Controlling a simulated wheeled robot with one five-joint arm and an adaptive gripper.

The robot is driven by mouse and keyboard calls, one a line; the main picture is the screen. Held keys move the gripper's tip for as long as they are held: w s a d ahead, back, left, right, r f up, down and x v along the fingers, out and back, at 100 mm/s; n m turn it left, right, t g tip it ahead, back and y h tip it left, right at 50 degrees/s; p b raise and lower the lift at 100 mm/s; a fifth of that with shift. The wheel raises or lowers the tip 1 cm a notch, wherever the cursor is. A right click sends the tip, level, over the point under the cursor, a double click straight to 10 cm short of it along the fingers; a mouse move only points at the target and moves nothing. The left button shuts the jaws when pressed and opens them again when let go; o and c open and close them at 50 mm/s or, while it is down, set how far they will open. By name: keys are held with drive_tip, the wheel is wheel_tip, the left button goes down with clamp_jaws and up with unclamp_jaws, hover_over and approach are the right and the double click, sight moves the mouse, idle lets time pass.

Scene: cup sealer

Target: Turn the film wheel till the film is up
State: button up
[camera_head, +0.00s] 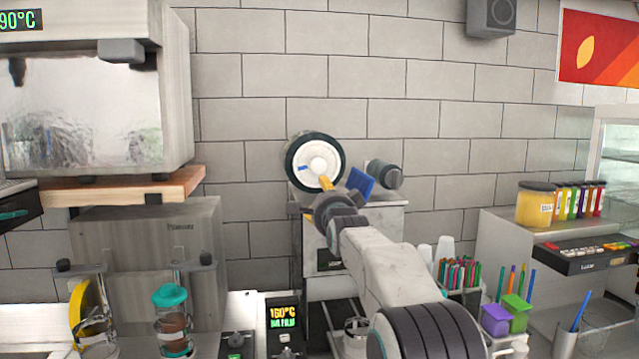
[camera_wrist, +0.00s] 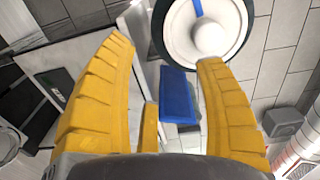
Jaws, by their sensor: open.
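The film wheel (camera_head: 316,161) is a round white disc with a dark rim and a short blue mark, on top of the grey cup sealer (camera_head: 385,222). In the wrist view the wheel (camera_wrist: 203,28) is at the top, its blue mark pointing up from the white hub. My gripper (camera_head: 318,198) is just below and in front of the wheel in the head view. Its yellow fingers (camera_wrist: 166,55) are spread, with no object visibly clamped. A blue plate (camera_wrist: 178,96) shows between them, beyond the fingers; contact cannot be told. My arm hides part of the sealer.
A dark roll end (camera_head: 384,174) sits right of the wheel. A small display (camera_head: 283,316) reads 160°C above smaller green text. Cups, coloured pens and jars stand to the right. A wooden shelf (camera_head: 125,188) juts out at left. Tiled wall stands behind.

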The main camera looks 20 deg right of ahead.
sight(319, 166)
wheel_tip(319, 166, up, 8)
drive_tip(key=n+t, duration=0.1)
drive_tip(key=n, duration=0.8)
drive_tip(key=w+n+p, duration=0.1)
drive_tip(key=w, duration=0.1)
drive_tip(key=w+d+n+p, duration=0.1)
drive_tip(key=w+n+p, duration=0.1)
drive_tip(key=w+f+n+p, duration=0.1)
drive_tip(key=w+n, duration=0.1)
drive_tip(key=shift+d+g+p, duration=0.2)
drive_tip(key=shift+g+p, duration=0.1)
drive_tip(key=shift+g, duration=0.1)
drive_tip(key=shift+f+p+x, duration=0.2)
drive_tip(key=shift+p+x, duration=0.55)
drive_tip(key=shift+x, duration=0.05)
drive_tip(key=shift+o, duration=0.3)
drive_tip(key=c, duration=1.3)
drive_tip(key=shift+c, duration=0.2)
